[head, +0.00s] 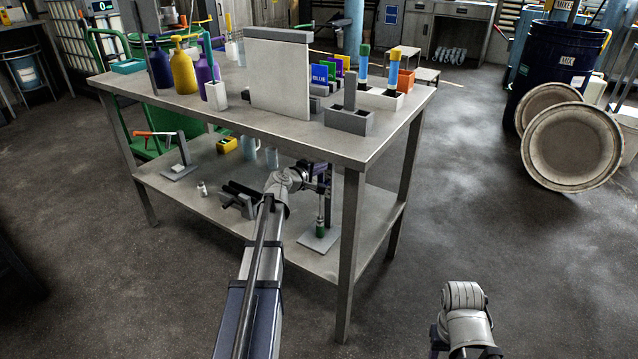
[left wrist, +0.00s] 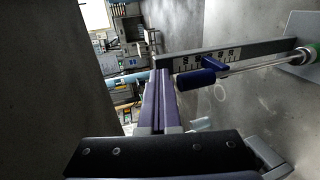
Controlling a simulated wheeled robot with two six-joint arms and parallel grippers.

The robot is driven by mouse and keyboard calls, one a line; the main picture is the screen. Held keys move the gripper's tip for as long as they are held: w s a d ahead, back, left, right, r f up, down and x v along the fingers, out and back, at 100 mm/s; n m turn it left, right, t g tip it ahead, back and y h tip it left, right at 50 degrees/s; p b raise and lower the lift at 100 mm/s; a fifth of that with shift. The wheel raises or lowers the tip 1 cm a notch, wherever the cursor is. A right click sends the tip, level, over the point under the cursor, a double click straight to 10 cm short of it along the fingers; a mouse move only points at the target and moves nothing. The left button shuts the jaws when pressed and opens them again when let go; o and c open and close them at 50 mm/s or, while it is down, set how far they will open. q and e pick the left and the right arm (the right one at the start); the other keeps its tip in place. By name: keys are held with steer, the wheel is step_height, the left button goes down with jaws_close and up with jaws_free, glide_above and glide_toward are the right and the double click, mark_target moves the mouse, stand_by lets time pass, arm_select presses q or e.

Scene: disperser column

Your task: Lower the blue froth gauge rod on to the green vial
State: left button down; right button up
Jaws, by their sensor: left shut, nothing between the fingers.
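The froth gauge stands on the lower shelf, with a grey base plate (head: 318,241) and an upright marked with a scale (left wrist: 215,62). The green vial (head: 320,230) stands on the base plate; it also shows at the right edge in the left wrist view (left wrist: 315,52). The blue gauge rod (left wrist: 195,79) has a blue grip beside the scale, and a thin shaft runs from it towards the vial. My left gripper (left wrist: 161,76) is shut and empty, its purple fingertips close beside the blue grip; contact is unclear. My right arm shows at the bottom right, its fingers out of sight.
The metal table's top (head: 400,110) overhangs the lower shelf (head: 240,215), and a front leg (head: 350,260) stands right of the gauge. A dark cradle-like fixture (head: 240,200) and a small stand with an orange part (head: 180,160) are to the left.

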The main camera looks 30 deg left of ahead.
arm_select(q)
steer(key=shift+f+b, duration=0.35)
steer(key=shift+f, duration=0.05)
stand_by(0.9)
steer(key=shift+r, duration=0.2)
steer(key=shift+r+p, duration=1.35)
steer(key=shift+p, duration=0.2)
steer(key=s+a, duration=0.1)
steer(key=s, duration=1.5)
steer(key=shift+a, duration=0.15)
